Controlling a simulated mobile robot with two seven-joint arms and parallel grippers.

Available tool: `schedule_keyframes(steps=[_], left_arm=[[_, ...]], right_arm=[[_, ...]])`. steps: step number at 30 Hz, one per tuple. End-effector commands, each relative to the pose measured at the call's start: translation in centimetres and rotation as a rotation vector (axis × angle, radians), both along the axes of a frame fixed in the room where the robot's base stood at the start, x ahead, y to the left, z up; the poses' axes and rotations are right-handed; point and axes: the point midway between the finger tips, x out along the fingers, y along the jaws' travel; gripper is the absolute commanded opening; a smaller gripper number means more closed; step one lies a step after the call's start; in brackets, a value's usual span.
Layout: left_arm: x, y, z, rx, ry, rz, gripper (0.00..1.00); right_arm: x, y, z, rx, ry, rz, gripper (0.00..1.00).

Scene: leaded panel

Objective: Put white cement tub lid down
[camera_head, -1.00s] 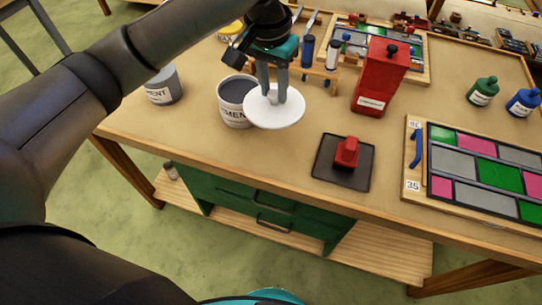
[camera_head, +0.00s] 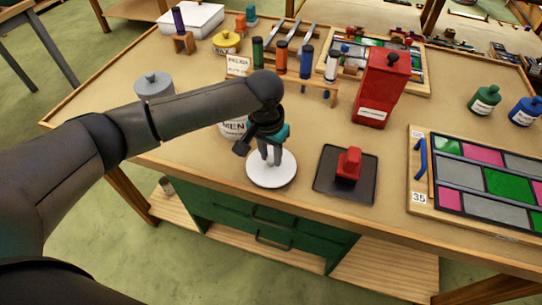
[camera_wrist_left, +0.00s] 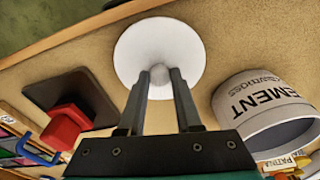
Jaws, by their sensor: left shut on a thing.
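The white lid (camera_head: 271,170) is a round disc with a small knob, low over or on the wooden table near its front edge. It also shows in the left wrist view (camera_wrist_left: 150,45). My left gripper (camera_head: 269,160) points down and is shut on the lid's knob. Whether the lid touches the table I cannot tell for sure. The white cement tub (camera_head: 234,128) stands just behind my gripper, partly hidden by my arm; in the left wrist view the tub (camera_wrist_left: 262,100) shows its CEMENT label. My right gripper is not in view.
A dark tray (camera_head: 328,186) with a red block (camera_head: 348,163) lies right of the lid. A red box (camera_head: 381,88) stands behind it. A leaded panel (camera_head: 480,170) lies further right. A lidded grey tub (camera_head: 153,85) stands at the left. The table's front edge is close to the lid.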

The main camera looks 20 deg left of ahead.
Motion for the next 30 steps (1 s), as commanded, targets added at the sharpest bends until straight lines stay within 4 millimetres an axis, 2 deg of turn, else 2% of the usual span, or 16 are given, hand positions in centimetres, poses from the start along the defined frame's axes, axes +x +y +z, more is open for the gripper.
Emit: schedule_keyframes(steps=[11, 12, 19, 20, 30], left_arm=[[0.04, -0.08, -0.57, -0.002, -0.002, -0.001, 0.0], [0.05, -0.07, -0.64, -0.002, -0.002, -0.001, 0.34], [0.06, -0.05, -0.62, -0.001, -0.002, -0.001, 0.6], [0.06, -0.05, -0.62, -0.001, -0.002, -0.001, 0.63], [0.06, 0.0, -0.03, -0.001, -0.003, -0.001, 0.63]], right_arm=[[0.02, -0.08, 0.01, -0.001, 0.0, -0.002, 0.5], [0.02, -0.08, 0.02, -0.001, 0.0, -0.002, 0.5], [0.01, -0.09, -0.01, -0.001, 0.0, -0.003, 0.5], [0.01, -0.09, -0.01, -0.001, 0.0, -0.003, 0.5], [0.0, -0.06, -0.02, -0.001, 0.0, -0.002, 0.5]])
